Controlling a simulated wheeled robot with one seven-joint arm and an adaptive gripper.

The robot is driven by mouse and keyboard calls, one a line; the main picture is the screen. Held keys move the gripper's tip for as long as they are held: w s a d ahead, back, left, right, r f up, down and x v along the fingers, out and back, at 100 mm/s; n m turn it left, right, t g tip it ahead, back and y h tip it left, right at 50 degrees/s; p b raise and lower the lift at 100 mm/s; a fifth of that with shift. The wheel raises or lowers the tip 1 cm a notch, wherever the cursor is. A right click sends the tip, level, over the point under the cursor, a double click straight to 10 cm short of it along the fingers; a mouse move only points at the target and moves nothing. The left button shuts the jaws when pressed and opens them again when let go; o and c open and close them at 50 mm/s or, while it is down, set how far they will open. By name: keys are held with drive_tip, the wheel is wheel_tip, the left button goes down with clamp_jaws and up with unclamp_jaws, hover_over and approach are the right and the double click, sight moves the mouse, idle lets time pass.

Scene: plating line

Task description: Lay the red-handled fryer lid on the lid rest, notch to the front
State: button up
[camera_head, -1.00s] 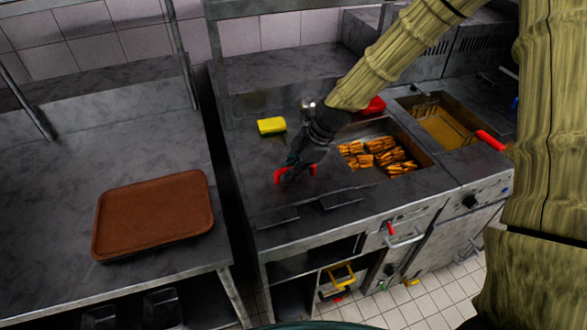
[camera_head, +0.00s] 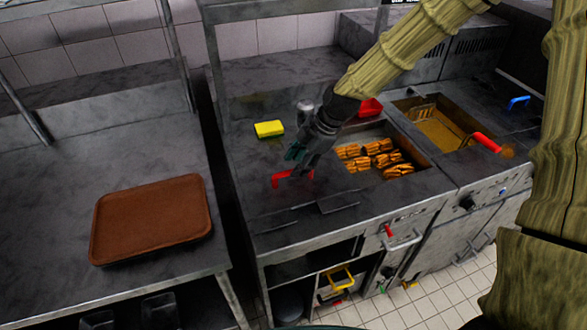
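The red handle of the fryer lid (camera_head: 292,178) shows on the left part of the fryer counter, left of the fries basin. The lid's dark plate hardly stands out from the grey counter, so I cannot make out its outline or its notch. Two thin dark raised edges, perhaps the lid rest (camera_head: 338,202), lie just in front of the handle. I cannot tell whether the lid lies flat on it. My gripper (camera_head: 300,162) is just behind and above the handle, with its fingers seeming apart and nothing seen between them.
A basin with fries (camera_head: 375,157) is right of my gripper, with a red container (camera_head: 370,107) behind it. An oil fryer (camera_head: 435,128) is farther right. A yellow sponge (camera_head: 269,129) lies behind. A brown tray (camera_head: 150,220) lies on the separate left table.

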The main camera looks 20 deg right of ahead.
drive_tip(key=v, duration=0.7)
drive_tip(key=shift+r, duration=0.15)
